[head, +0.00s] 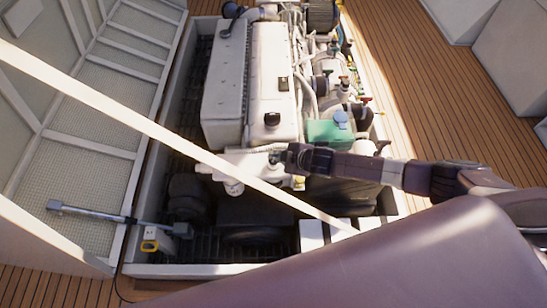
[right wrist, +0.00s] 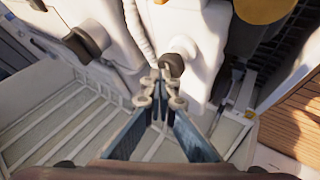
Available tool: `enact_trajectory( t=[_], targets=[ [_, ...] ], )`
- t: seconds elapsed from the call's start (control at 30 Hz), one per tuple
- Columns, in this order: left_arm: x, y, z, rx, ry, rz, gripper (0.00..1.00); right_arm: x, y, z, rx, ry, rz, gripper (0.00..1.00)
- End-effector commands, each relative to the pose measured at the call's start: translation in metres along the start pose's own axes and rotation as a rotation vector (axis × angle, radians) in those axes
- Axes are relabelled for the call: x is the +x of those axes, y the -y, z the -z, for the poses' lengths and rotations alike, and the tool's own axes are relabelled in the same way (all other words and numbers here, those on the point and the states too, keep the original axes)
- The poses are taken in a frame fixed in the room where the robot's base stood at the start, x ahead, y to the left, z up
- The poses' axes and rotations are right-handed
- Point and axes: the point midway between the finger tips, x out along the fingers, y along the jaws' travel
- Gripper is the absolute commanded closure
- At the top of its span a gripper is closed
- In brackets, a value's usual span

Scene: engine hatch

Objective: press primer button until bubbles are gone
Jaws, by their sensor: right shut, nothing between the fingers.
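The white engine (head: 268,75) sits in the open hatch. My right gripper (head: 282,157) reaches in from the right to the engine's near end. In the right wrist view the right gripper (right wrist: 160,88) is shut and empty, its fingertips just at a dark round knob (right wrist: 173,65) on a pale housing. This knob may be the primer button; I cannot tell whether the tips touch it or whether it is pressed in. No bubbles can be made out in either view. My left gripper is not in view.
A green box (head: 322,132) with a blue cap (head: 341,117) stands beside the engine. The hatch frame (head: 195,269) surrounds the bay. A raised lid (head: 95,110) is at the left, and a pale bar (head: 170,138) crosses the view. Wooden deck (head: 430,100) lies right.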

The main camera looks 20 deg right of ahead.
Motion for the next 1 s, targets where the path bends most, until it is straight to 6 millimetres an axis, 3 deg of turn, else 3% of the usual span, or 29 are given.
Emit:
enact_trajectory(
  t=[0.73, 1.0],
  targets=[
    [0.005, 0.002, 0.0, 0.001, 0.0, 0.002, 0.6, 0.005, 0.005, -0.005, 0.0, 0.005, 0.002, 1.0],
    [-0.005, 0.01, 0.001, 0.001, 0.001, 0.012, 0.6, -0.002, 0.0, -0.001, 0.0, 0.005, 0.002, 1.0]
  ],
)
